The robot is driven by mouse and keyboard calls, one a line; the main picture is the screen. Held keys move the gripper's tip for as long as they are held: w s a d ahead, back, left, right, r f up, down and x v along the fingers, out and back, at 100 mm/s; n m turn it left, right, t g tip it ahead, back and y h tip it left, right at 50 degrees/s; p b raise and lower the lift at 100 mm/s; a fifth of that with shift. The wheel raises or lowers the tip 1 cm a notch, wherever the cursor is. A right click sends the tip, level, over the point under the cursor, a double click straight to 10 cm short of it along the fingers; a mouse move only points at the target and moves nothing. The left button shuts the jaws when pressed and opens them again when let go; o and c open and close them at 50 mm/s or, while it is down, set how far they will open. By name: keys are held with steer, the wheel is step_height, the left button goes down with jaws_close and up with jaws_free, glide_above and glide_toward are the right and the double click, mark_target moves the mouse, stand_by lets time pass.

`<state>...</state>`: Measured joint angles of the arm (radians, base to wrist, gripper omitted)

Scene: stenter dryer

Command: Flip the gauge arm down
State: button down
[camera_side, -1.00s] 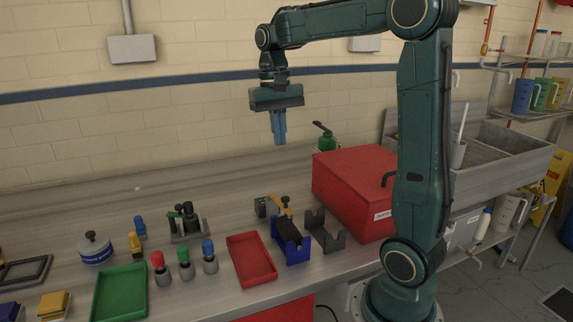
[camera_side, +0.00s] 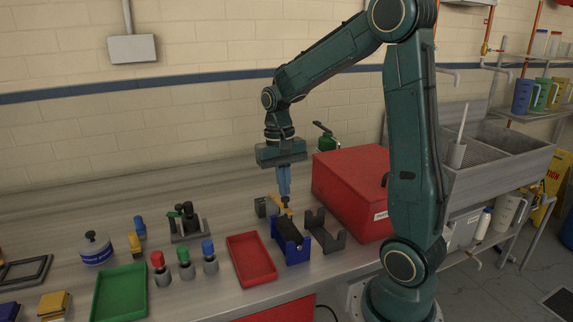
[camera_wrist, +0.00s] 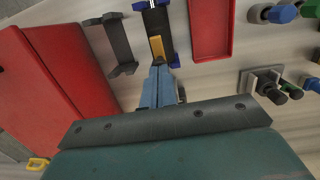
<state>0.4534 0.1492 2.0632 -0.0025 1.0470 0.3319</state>
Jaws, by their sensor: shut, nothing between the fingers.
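The gauge arm (camera_side: 275,203) is a yellow-orange bar beside a small grey block (camera_side: 261,206), behind the blue cradle (camera_side: 293,251). It also shows in the wrist view as a yellow bar (camera_wrist: 156,46) just beyond my fingertips. My gripper (camera_side: 285,199) is shut and empty, pointing down, with its blue fingers at the yellow arm. In the wrist view my gripper (camera_wrist: 158,66) hides the near end of the arm. I cannot tell whether the fingertips touch it.
A dark grey cradle (camera_side: 325,234) and a red box (camera_side: 345,195) stand close on the right. A red tray (camera_side: 251,260) lies to the left, with several coloured-top cylinders and a green tray (camera_side: 119,292) further left. The bench behind is mostly clear.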

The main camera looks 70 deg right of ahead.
mark_target(288, 210)
steer(key=shift+f, duration=0.25)
steer(key=shift+s+a+f, duration=0.3)
steer(key=shift+f, duration=0.3)
steer(key=shift+s+a+f, duration=0.25)
steer(key=shift+s+f, duration=0.05)
steer(key=shift+f, duration=0.25)
steer(key=shift+r, duration=0.15)
steer(key=shift+r, duration=0.7)
steer(key=shift+r, duration=0.2)
steer(key=shift+r, duration=0.6)
step_height(288, 210, up, 12)
steer(key=a, duration=0.1)
steer(key=shift+s+r, duration=0.15)
steer(key=shift+r, duration=0.05)
